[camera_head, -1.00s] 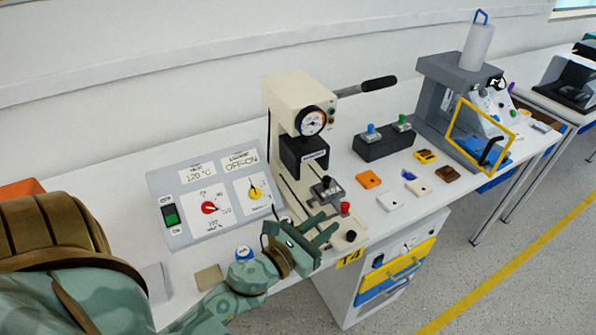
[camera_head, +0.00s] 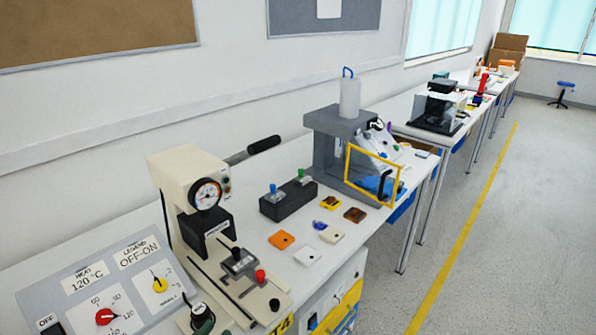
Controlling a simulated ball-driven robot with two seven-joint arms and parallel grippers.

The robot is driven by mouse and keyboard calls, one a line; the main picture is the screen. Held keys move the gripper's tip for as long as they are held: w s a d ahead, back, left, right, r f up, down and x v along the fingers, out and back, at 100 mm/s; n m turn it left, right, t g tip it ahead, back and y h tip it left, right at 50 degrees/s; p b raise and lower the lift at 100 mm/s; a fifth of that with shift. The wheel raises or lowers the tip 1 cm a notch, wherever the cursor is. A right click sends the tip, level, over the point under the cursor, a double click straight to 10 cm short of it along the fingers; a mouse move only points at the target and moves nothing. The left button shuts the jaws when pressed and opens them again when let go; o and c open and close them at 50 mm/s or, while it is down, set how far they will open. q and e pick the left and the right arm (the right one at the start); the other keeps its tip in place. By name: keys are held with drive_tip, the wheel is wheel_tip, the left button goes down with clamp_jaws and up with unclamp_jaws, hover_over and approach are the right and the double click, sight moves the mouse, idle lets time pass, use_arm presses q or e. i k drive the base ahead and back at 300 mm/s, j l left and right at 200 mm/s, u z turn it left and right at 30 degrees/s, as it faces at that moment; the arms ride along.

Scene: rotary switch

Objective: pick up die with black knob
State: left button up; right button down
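The die with the black knob (camera_head: 238,264) is a grey block on the press base, below the press head (camera_head: 204,226). My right gripper is not in view.
The cream press (camera_head: 185,170) has a lever reaching right. A control box (camera_head: 100,275) stands left of it. A black holder (camera_head: 288,202) carries blue-knobbed and green-knobbed pieces. Orange (camera_head: 281,239), white and brown plates lie on the table. A grey machine with a yellow frame (camera_head: 372,198) stands farther right.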

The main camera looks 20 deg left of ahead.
sight(240, 260)
drive_tip(key=k+l, duration=0.8)
drive_tip(key=l, duration=0.1)
